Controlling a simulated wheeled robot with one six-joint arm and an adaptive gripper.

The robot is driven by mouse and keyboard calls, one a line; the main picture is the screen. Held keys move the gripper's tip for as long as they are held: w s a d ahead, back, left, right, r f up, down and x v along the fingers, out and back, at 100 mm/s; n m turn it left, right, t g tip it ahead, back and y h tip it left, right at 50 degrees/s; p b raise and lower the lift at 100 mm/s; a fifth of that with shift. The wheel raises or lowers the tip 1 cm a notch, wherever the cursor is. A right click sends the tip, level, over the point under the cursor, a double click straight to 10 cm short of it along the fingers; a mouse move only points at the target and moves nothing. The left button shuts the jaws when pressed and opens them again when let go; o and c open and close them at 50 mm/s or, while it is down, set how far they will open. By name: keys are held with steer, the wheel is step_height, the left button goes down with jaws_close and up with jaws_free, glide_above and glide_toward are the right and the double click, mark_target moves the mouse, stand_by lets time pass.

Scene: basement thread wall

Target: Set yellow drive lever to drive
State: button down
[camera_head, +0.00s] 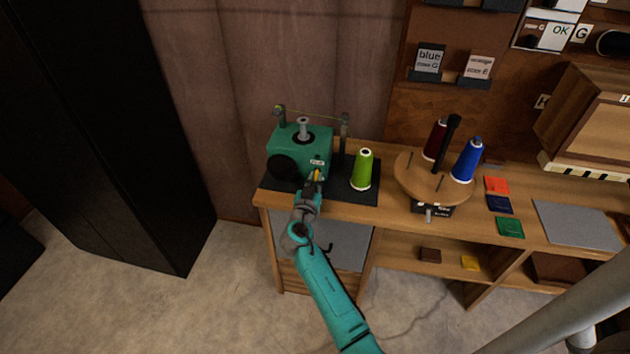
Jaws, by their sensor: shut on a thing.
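The yellow drive lever (317,175) shows as a small yellow piece on the front right of a green winding machine (312,140). A small white label (317,162) sits just above it; its text is too small to read. My gripper (314,182) is at the lever, shut on it, and its fingers hide the lower part. The lever's exact setting cannot be told. The machine stands on a dark mat (369,196) at the left end of the wooden bench, with a black round knob (281,167) on its left side.
A green thread cone (362,169) stands close to the right of my gripper. A round wooden carousel (411,184) with dark red and blue cones stands further right. Coloured swatches (510,227) and a grey mat (581,224) lie beyond. A tall black cabinet (105,120) is at left.

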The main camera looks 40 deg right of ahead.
mark_target(317, 173)
steer(key=r+g+y, duration=0.1)
steer(key=g+y, duration=0.1)
steer(key=y, duration=0.1)
steer(key=shift+r+g+y, duration=0.3)
steer(key=shift+r+g, duration=0.1)
steer(key=shift+w+d+r+g+y, duration=0.15)
steer(key=shift+r+g+y, duration=0.2)
steer(key=shift+g+y, duration=0.45)
steer(key=shift+w+d+r+g+y, duration=0.1)
steer(key=shift+r+g+y, duration=0.2)
steer(key=shift+g+y, duration=0.5)
steer(key=shift+y, duration=0.3)
steer(key=c, duration=1.2)
jaws_free()
steer(key=v, duration=1.2)
steer(key=shift+s+f, duration=0.1)
